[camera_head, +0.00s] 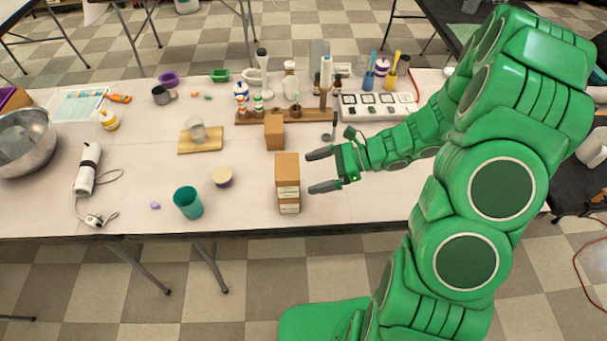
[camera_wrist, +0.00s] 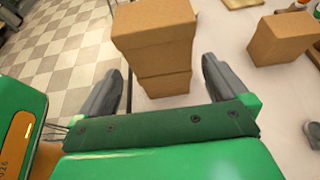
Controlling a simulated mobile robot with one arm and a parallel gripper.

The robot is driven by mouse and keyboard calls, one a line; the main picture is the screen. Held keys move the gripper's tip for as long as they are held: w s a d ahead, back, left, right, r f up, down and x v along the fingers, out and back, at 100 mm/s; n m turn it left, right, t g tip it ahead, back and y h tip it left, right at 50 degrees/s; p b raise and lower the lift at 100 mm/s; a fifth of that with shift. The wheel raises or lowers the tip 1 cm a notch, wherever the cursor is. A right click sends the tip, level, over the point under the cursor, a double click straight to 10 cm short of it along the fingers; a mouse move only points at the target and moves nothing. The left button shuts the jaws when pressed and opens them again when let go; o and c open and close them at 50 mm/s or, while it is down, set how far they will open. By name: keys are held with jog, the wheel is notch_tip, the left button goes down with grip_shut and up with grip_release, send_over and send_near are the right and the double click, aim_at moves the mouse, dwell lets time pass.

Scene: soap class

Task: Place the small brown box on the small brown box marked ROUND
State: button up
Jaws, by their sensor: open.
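Two small brown boxes stand stacked near the table's front edge. The upper box (camera_head: 287,167) rests on the lower box (camera_head: 289,205); pale labels show on their front, too small to read, so I cannot make out ROUND. In the wrist view the upper box (camera_wrist: 155,25) sits slightly askew over the lower box (camera_wrist: 166,84). My gripper (camera_head: 313,172) is open and empty just right of the stack, its fingers pointing toward it. In the wrist view my gripper's fingers (camera_wrist: 162,70) lie to either side of the stack, with gaps visible.
Another brown box (camera_head: 275,132) stands behind the stack. A teal cup (camera_head: 188,203) and a small round tub (camera_head: 222,177) are to the left. A wooden rack (camera_head: 285,116) with bottles stands behind. The table's front right is clear.

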jog(key=shift+v, duration=2.65)
jog(key=s+a+r+n+g+h, duration=0.4)
jog(key=s+r+n+h, duration=0.2)
jog(key=s+r+n, duration=0.6)
jog(key=s+d+r+n+t+h, duration=0.1)
jog(key=s+d+r+n+h, duration=0.2)
jog(key=s, duration=0.4)
jog(key=s+d+r+n+t+h, duration=0.1)
jog(key=s+d+r+n+h, duration=0.2)
jog(key=s, duration=0.4)
jog(key=shift+d+r+h, duration=0.7)
jog(key=shift+d, duration=0.05)
